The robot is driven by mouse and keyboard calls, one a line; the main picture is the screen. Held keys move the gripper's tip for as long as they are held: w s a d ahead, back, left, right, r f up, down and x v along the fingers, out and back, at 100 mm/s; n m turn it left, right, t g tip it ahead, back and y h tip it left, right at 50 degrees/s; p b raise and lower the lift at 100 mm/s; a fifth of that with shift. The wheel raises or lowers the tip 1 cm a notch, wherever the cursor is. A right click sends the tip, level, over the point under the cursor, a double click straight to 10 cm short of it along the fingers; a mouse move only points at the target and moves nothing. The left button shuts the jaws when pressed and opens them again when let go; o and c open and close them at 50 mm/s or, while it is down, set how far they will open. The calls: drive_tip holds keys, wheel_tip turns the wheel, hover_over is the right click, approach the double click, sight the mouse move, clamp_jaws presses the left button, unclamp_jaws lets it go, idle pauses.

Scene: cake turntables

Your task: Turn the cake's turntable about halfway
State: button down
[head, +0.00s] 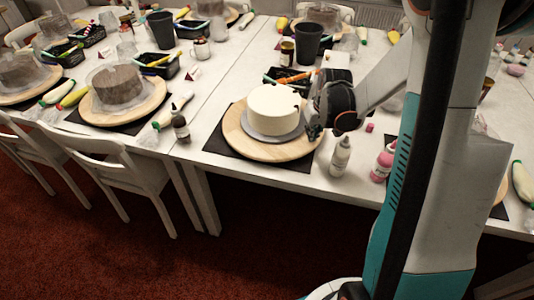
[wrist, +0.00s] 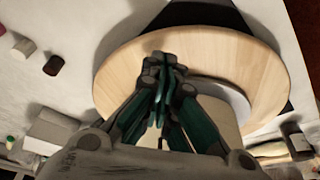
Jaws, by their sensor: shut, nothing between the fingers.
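A white frosted cake (head: 274,108) stands on a grey disc on the round wooden turntable (head: 250,148), which rests on a black mat (head: 224,146). My gripper (head: 314,128) is at the right side of the cake, by the right edge of the turntable. In the wrist view the turntable (wrist: 125,70) fills the middle, and my gripper (wrist: 160,75) is shut with its fingertips over the wood. Nothing shows between the fingers. I cannot tell whether they touch the wood. The fingers hide part of the grey disc and the cake in the wrist view.
A white-grey bottle (head: 340,157) and a pink bottle (head: 383,163) stand right of the turntable. A dark bottle (head: 180,127) stands to its left.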

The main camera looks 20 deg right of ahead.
wheel_tip(320, 180, up, 6)
drive_tip(key=p, duration=0.4)
drive_tip(key=shift+f, duration=0.1)
idle(0.4)
drive_tip(key=p, duration=0.2)
hover_over(257, 151)
drive_tip(key=s, duration=0.1)
drive_tip(key=f, duration=0.2)
drive_tip(key=shift+s+a+f+b, duration=0.1)
drive_tip(key=shift+s+f+b, duration=0.05)
drive_tip(key=shift+b, duration=0.15)
drive_tip(key=shift+f+b, duration=2.1)
drive_tip(key=shift+f, duration=0.8)
drive_tip(key=shift+f, duration=0.15)
